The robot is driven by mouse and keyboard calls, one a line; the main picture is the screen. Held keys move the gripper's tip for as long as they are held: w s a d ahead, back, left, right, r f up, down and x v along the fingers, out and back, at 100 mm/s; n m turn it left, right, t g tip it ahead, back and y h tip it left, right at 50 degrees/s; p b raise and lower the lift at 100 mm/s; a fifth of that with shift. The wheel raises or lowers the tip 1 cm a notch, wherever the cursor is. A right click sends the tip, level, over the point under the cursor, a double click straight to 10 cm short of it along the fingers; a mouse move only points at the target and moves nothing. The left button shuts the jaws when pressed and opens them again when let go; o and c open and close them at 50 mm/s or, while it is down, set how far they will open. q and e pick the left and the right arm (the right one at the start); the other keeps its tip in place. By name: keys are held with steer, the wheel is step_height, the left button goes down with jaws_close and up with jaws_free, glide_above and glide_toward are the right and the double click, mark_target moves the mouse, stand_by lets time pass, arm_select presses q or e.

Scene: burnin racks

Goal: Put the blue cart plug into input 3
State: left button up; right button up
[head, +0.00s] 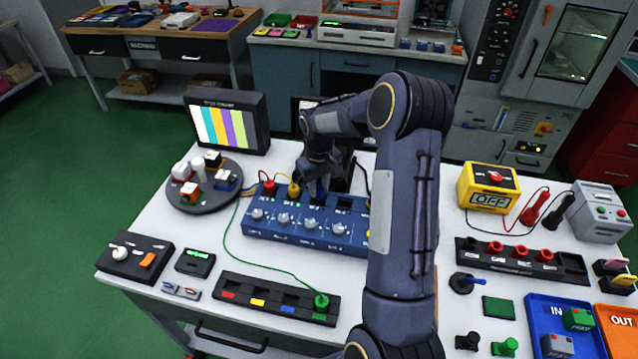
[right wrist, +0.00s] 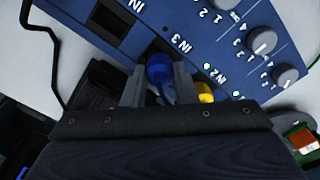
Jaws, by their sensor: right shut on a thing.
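The blue mixer-like box (head: 300,232) with knobs and several inputs stands on the white table. My right gripper (head: 318,186) reaches over its back edge from above. In the right wrist view, my right gripper (right wrist: 158,85) is shut on the blue plug (right wrist: 158,68), at the socket beside the label IN 3. I cannot tell how deep the plug sits in it. The yellow plug (head: 294,190) stands at IN 2 and the red plug (head: 269,187) at the input left of it. An empty dark socket (right wrist: 107,18) shows beside the blue plug. My left gripper is not in view.
A monitor (head: 228,122) with colour bars and a round tray (head: 205,205) of small blocks stand left of the box. A slotted strip (head: 275,298) with a green plug lies in front. A yellow meter (head: 488,188) stands to the right. My right arm covers the box's right end.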

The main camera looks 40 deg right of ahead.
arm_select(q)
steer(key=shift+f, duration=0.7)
arm_select(e)
steer(key=shift+f, duration=0.7)
steer(key=o, duration=1)
steer(key=shift+o, duration=0.2)
step_height(320, 180, up, 8)
steer(key=p, duration=0.5)
steer(key=shift+s+a+r+p, duration=0.1)
steer(key=shift+p, duration=0.25)
steer(key=shift+r+p, duration=0.35)
steer(key=shift+r, duration=0.25)
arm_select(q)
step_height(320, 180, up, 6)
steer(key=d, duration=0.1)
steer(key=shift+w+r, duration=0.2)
